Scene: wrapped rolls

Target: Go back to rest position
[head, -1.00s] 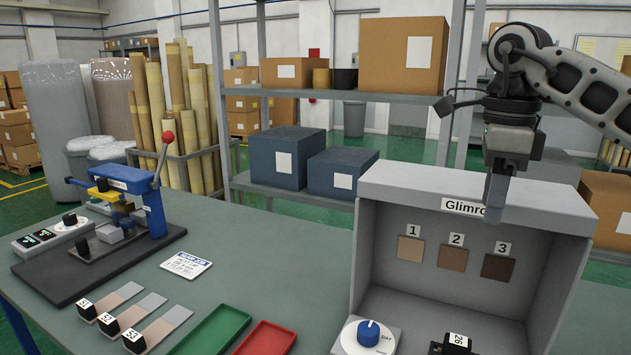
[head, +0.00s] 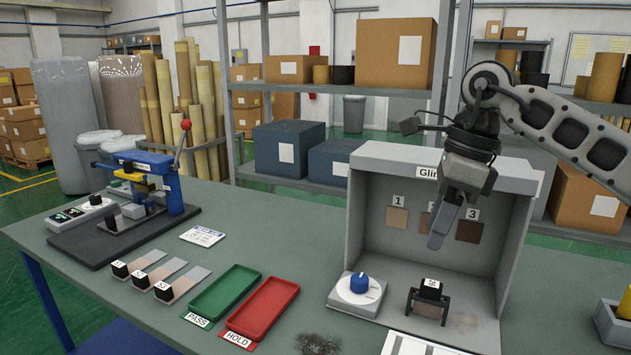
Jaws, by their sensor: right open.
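My right gripper (head: 441,232) hangs in front of the grey viewing booth (head: 355,235), pointing down with nothing seen between its fingers. It is open, though seen nearly side-on. It covers part of the booth's name label and of sample patch 2. My right arm comes in from the right edge. My left gripper is not in view.
A green tray (head: 226,288) marked PASS and a red tray (head: 262,304) marked HOLD lie on the table. Several sample strips (head: 160,275) and a blue lever press (head: 160,190) are at the left. A dark smudge (head: 318,344) marks the front. Boxes fill the shelves behind.

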